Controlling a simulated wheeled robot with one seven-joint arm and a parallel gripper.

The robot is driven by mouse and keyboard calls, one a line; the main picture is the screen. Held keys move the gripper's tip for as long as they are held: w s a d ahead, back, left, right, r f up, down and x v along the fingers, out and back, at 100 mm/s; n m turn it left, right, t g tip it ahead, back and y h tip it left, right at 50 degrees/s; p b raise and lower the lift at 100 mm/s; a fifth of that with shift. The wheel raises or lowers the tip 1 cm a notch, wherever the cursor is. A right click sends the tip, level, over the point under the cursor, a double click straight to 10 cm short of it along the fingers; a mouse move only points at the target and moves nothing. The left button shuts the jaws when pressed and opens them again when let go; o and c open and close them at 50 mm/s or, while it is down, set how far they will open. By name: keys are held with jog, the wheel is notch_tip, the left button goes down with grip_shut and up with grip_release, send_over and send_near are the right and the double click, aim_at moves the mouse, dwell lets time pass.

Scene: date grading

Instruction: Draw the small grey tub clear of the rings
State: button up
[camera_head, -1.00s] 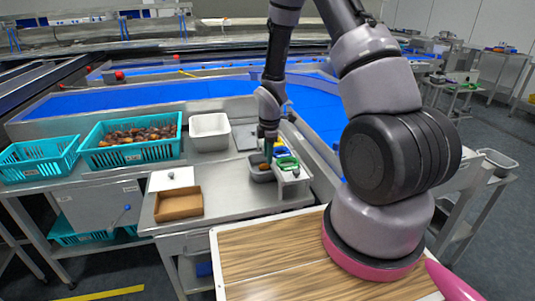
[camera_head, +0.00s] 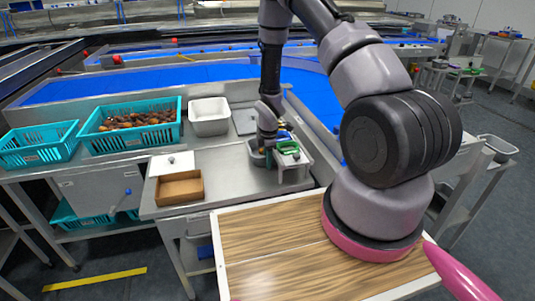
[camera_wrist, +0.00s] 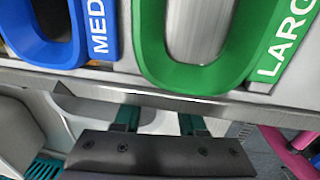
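The small grey tub (camera_head: 257,159) stands on the steel bench at the left of the small ring stand, partly hidden by my gripper. The stand carries a green ring (camera_head: 288,147), lettered "LARG" in the wrist view (camera_wrist: 190,75), and a blue ring (camera_head: 284,136), lettered "MED" there (camera_wrist: 45,45). My gripper (camera_wrist: 158,122) is low at the tub and the stand's edge. Its two teal fingers are apart and reach in under the stand's front edge. A pale grey surface shows around them; I cannot tell whether they touch the tub.
A brown open box (camera_head: 179,188) and a white lidded piece (camera_head: 172,163) lie left on the bench. Behind are a white bin (camera_head: 209,117) and a teal basket of dates (camera_head: 130,124). Bare steel (camera_head: 225,175) lies between box and tub. A wooden top (camera_head: 270,255) is in front.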

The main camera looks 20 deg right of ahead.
jog(key=shift+f, duration=0.15)
jog(key=shift+c, duration=0.3)
grip_shut()
dwell(1.1)
